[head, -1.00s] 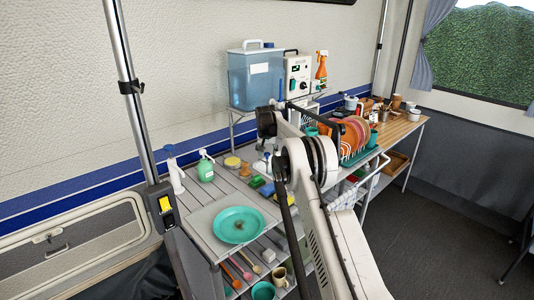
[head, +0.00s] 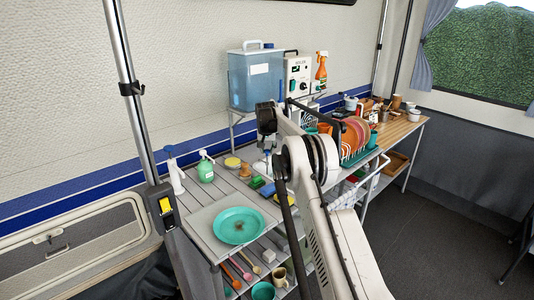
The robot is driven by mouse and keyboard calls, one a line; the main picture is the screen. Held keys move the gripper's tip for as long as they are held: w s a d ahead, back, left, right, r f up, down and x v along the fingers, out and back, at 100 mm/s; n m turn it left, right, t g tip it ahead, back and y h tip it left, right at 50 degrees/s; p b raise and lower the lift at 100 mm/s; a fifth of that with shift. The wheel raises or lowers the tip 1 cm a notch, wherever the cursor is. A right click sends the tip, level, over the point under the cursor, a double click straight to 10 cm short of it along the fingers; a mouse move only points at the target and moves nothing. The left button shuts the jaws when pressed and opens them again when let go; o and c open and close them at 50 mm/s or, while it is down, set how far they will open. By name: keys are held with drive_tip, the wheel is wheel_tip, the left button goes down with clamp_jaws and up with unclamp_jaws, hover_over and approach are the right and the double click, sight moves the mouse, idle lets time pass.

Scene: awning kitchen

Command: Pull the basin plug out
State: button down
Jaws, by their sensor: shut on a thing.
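My arm (head: 330,235) rises through the middle of the head view, with its dark joints near the green bottle and the dish rack. I cannot make out my gripper; the arm's own links stand in front of where it may be. Whether the plug is in or out does not show.
A green pump bottle (head: 205,168), sponges and a blue water tank (head: 256,80) stand behind. A rack of orange plates (head: 352,138) is to the right. Open floor (head: 440,240) lies right.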

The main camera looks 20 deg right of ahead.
drive_tip(key=shift+r, duration=1.1)
drive_tip(key=c, duration=1.5)
unclamp_jaws()
drive_tip(key=shift+c, duration=0.2)
drive_tip(key=shift+o, duration=0.5)
drive_tip(key=v, duration=1.2)
drive_tip(key=shift+a+f, duration=0.1)
